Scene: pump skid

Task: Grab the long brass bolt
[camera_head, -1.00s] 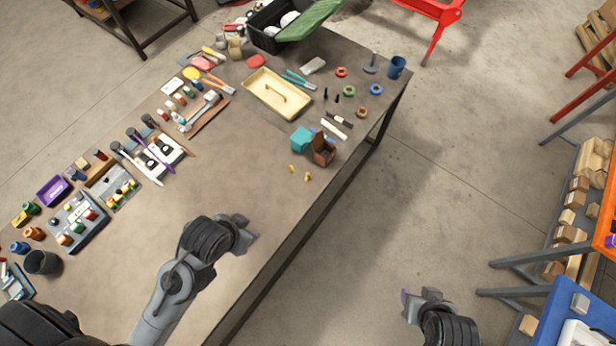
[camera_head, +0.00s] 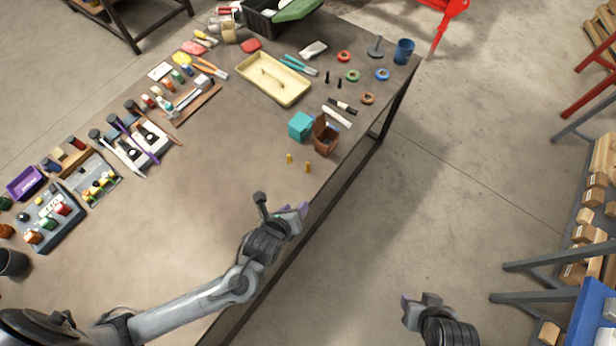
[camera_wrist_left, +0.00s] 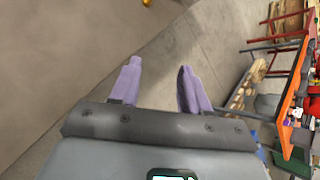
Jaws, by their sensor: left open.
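Two small brass pieces stand on the brown table beyond my left gripper in the head view: a left one (camera_head: 289,158) and a right one (camera_head: 307,167). They look like bolts, but I cannot tell which is longer. Part of one brass piece (camera_wrist_left: 147,2) shows at the top edge of the left wrist view. My left gripper (camera_head: 301,209) is over the table's right edge, apart from both pieces. Its purple fingers (camera_wrist_left: 156,85) are spread with nothing between them. My right gripper (camera_head: 420,301) hangs over the floor beyond the table; its jaw opening is unclear.
A teal cube (camera_head: 301,126) and an open brown box (camera_head: 326,137) stand just beyond the brass pieces. A cream tray (camera_head: 240,90), colored rings and a blue cup (camera_head: 403,52) are farther back. The table's near middle (camera_head: 190,220) is clear.

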